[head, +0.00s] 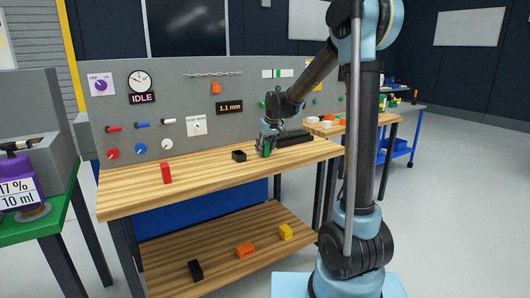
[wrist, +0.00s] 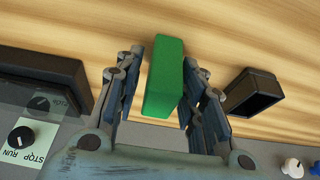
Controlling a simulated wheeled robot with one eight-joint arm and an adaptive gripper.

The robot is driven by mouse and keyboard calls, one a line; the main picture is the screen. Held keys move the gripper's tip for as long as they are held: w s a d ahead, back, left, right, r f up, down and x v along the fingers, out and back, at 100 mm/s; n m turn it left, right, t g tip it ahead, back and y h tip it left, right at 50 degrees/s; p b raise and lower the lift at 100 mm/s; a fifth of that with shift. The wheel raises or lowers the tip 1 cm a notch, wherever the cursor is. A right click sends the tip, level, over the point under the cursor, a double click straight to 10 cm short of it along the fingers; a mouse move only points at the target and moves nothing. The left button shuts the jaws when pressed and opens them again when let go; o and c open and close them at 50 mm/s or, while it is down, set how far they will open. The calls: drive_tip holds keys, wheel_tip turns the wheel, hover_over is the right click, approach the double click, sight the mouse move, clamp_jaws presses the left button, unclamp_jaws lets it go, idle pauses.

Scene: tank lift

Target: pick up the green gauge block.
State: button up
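The green gauge block (wrist: 165,78) stands on the wooden workbench top between the two fingers of my gripper (wrist: 164,95) in the wrist view.
A small black open box (head: 239,155) stands just left of my gripper, and a long black object (head: 294,138) lies to its right. A red block (head: 166,173) stands farther left on the bench. The grey panel (head: 200,85) rises behind. The bench's front middle is clear.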

clamp_jaws()
